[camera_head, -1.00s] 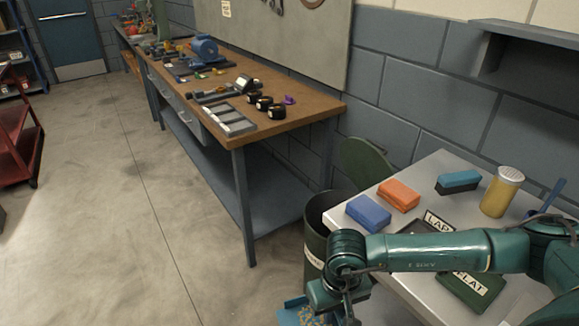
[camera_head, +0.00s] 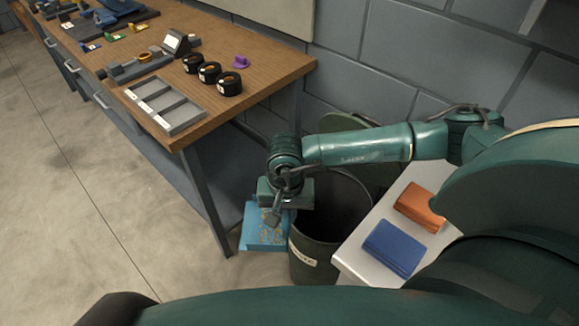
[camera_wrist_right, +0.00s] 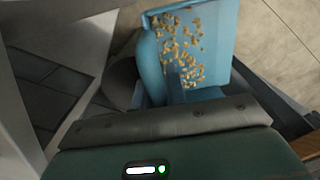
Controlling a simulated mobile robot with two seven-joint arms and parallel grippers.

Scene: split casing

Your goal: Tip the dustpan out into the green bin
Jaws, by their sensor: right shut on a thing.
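The blue dustpan (camera_head: 256,240) hangs at the left side of the green bin (camera_head: 314,258). Tan bits lie on its pan; they show clearly in the right wrist view, scattered over the dustpan (camera_wrist_right: 222,32). My right gripper (camera_head: 272,212) is shut on the dustpan, just left of the bin's rim; the grip itself is partly hidden by the wrist. The bin stands on the floor with a pale label on its front. Its dark mouth is open, partly under my right forearm, and I cannot see its bottom. My left gripper is not in view.
The wooden workbench (camera_head: 262,72) stands left of the bin, with a grey tray (camera_head: 166,104) and black rolls near its edge. A pale table (camera_head: 370,262) with a blue block (camera_head: 394,248) and an orange block (camera_head: 420,207) borders the bin's right. Floor at left is clear.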

